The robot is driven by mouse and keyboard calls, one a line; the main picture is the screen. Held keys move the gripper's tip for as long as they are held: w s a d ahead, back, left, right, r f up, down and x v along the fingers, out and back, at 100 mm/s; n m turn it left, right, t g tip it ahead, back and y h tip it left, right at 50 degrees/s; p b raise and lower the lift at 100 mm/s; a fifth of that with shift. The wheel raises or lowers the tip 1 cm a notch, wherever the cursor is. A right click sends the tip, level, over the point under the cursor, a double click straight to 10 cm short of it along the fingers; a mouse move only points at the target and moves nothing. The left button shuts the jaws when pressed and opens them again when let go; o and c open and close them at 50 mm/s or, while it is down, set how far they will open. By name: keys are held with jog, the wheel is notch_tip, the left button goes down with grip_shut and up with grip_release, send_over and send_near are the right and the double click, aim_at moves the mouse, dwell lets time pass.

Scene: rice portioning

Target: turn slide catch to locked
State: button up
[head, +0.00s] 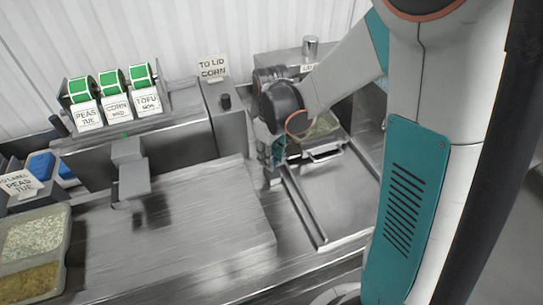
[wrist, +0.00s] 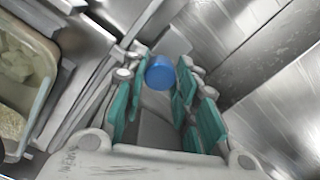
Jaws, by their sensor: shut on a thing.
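A round blue knob (wrist: 159,73) shows between the fingertips in the wrist view; I take it as the slide catch's knob. My gripper (wrist: 161,80), with teal finger pads, is shut on it. In the head view my gripper (head: 270,158) points down at the upper end of a metal rail (head: 303,212) on the steel counter. The knob is hidden there behind the fingers. I cannot read any locked or unlocked mark on the catch.
A food tray (head: 318,128) lies behind my gripper and also shows at the left of the wrist view (wrist: 28,62). A post with a "TO LID CORN" card (head: 213,68) stands left of my gripper. Label rolls (head: 111,80) stand farther left.

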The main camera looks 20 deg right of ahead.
dwell(0.3)
jog(key=o, duration=1.1)
notch_tip(320, 180, up, 12)
